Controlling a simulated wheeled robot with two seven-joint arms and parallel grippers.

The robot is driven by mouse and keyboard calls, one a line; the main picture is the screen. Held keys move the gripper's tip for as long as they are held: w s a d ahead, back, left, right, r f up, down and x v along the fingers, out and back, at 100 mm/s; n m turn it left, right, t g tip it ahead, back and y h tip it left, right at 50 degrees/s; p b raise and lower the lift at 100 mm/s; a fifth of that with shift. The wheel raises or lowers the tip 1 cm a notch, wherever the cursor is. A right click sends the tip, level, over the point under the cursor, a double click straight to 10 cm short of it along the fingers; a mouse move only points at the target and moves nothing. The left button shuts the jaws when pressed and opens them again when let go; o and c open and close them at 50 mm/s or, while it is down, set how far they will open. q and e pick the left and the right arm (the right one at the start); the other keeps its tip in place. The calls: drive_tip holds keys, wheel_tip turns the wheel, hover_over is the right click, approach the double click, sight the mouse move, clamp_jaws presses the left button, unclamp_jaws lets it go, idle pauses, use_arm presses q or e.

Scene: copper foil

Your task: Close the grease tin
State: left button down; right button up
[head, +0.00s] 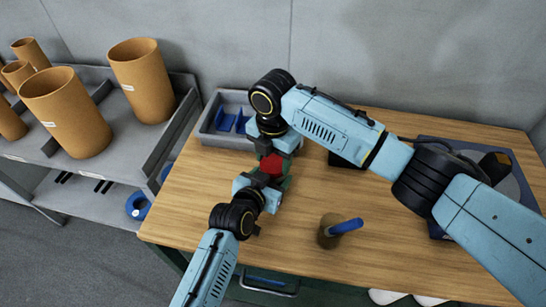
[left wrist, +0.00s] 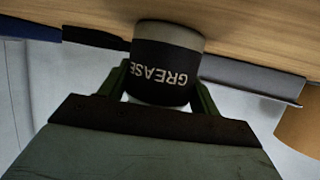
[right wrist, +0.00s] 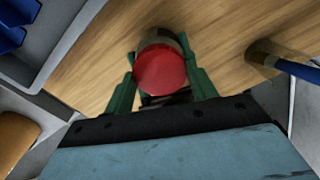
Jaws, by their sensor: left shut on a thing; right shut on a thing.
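The grease tin (left wrist: 165,72), a grey can with a black band reading GREASE, shows upside down in the left wrist view. My left gripper (left wrist: 162,92) is shut on its sides. The red round lid (right wrist: 160,70) sits between the fingers of my right gripper (right wrist: 162,82), which is shut on it. In the right wrist view the lid lies over the tin's end, and part of a greyish-brown body shows behind it. I cannot tell whether the lid is fully seated. In the head view the red lid (head: 272,165) shows between both grippers, and the tin is mostly hidden.
A grey bin (head: 210,133) with blue parts stands at the table's back left. A small brown pot with a blue handle (head: 346,227) stands at front centre. A dark blue panel (head: 505,158) lies at the right. A shelf with brown cylinders (head: 65,110) is beyond the left edge.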

drive_tip(key=m, duration=0.6)
drive_tip(key=shift+m, duration=0.4)
drive_tip(key=o, duration=1.1)
drive_tip(key=shift+r, duration=2.25)
drive_tip(key=shift+c, duration=0.5)
